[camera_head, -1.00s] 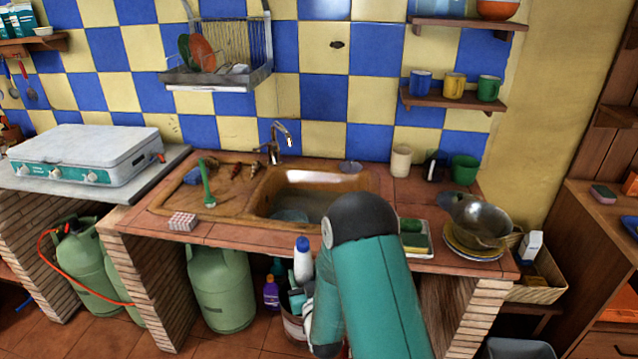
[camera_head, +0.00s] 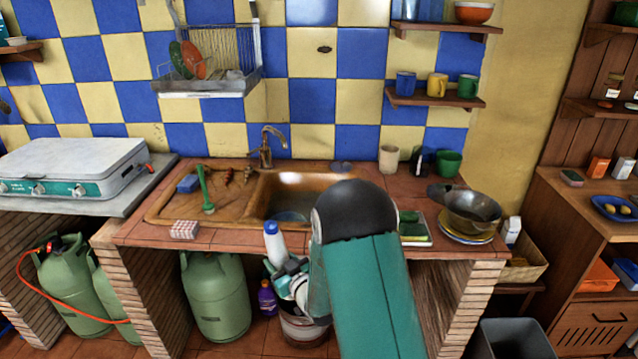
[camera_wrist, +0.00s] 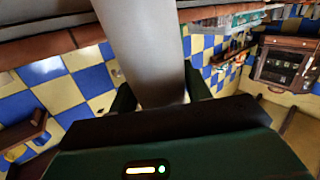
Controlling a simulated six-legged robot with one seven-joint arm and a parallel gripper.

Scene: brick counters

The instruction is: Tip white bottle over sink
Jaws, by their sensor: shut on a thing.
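The white bottle (camera_head: 275,246) with a blue cap shows in the head view, tilted slightly, in front of the counter's front edge and a little below the sink. My gripper (camera_head: 288,272) is shut around its lower part. In the wrist view the white bottle (camera_wrist: 145,45) fills the space between my gripper's fingers (camera_wrist: 158,98), one on each side of it. The sink (camera_head: 300,183) is the brown basin set in the tiled counter, behind the bottle. My arm hides part of the sink's right front.
A metal faucet (camera_head: 265,145) rises behind the sink. A metal pan (camera_head: 470,210) rests on plates at right. A bucket (camera_head: 303,328) and gas cylinder (camera_head: 215,297) stand below.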

